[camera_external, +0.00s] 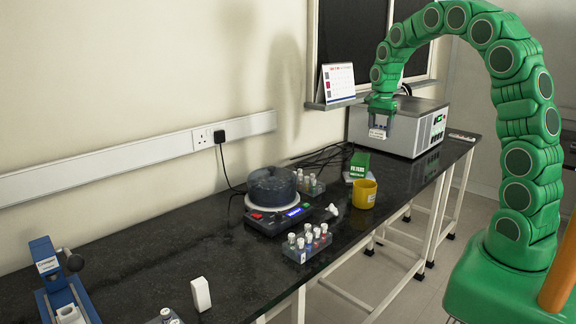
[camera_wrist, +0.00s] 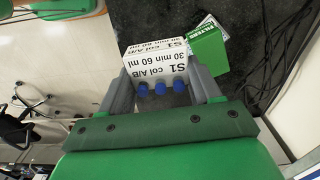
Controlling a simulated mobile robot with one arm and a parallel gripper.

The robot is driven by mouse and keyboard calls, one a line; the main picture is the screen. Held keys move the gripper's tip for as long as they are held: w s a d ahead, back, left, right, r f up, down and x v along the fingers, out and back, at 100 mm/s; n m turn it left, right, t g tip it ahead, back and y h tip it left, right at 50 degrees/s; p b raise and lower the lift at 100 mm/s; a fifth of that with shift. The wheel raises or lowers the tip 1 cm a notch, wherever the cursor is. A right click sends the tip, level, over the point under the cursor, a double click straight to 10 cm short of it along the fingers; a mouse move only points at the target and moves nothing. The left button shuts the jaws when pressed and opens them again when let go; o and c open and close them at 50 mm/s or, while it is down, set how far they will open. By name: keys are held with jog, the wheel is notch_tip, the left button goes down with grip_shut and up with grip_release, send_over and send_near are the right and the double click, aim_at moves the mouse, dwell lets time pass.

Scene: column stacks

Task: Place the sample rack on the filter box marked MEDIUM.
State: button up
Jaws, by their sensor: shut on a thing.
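My gripper (camera_external: 382,120) is raised above the far part of the bench. It is shut on the sample rack (camera_external: 377,134), a small white-labelled block. In the wrist view, the rack (camera_wrist: 155,66) sits between the two grey fingers (camera_wrist: 161,82). Its labels read "S1 col A/B 30 min 60 ml", and blue caps show at its near side. A green filter box (camera_external: 360,163) stands on the bench, below and slightly left of the rack. In the wrist view, the box (camera_wrist: 208,54) shows beyond the rack to the right, its lettering reading "FILTERS". I cannot read MEDIUM on it.
A yellow cup (camera_external: 364,194) stands just in front of the box. A grey instrument (camera_external: 398,128) stands behind, near my gripper. Black cables lie behind the box.

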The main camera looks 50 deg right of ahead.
jog(key=s+d+m, duration=0.1)
jog(key=s+d, duration=0.1)
jog(key=d, duration=0.1)
send_over(362, 156)
jog(key=s, duration=0.1)
jog(key=f, duration=0.8)
jog(key=shift+a+f, duration=0.1)
jog(key=shift+a, duration=0.2)
jog(key=shift+w+d+f, duration=0.15)
jog(key=shift+w+f, duration=0.3)
jog(key=shift+f, duration=1.7)
jog(key=shift+f, duration=0.15)
jog(key=o, duration=1.1)
jog(key=shift+c, duration=0.2)
